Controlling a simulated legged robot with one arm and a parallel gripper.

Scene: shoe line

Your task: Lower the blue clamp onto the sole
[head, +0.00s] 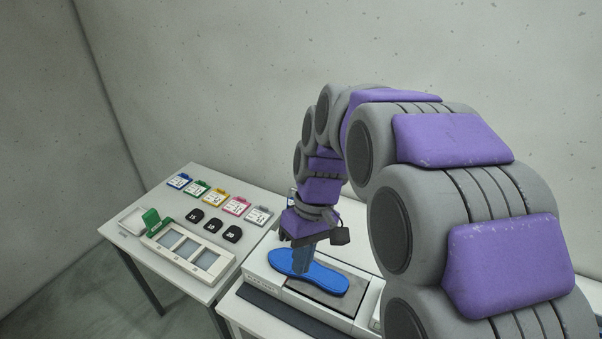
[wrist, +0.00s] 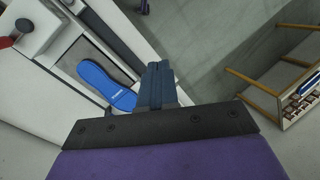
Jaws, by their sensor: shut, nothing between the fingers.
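A blue sole-shaped piece (head: 328,281) lies flat on a light grey machine (head: 262,271) with a dark plate. I cannot make out a separate blue clamp; the blue piece is the only such thing I see on the machine. My gripper (head: 302,272) points down over the blue piece and hides part of it. In the wrist view my gripper (wrist: 158,70) has its blue-grey fingers together, with nothing between them. Whether the fingertips touch the piece, I cannot tell.
A red knob (wrist: 5,42) on a dark lever shows at the machine's side. A table (head: 135,251) on the left holds several coloured tagged cards, black numbered pieces (head: 214,226) and a tray with windows (head: 186,247). In the wrist view a wooden-legged rack (wrist: 297,101) stands right.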

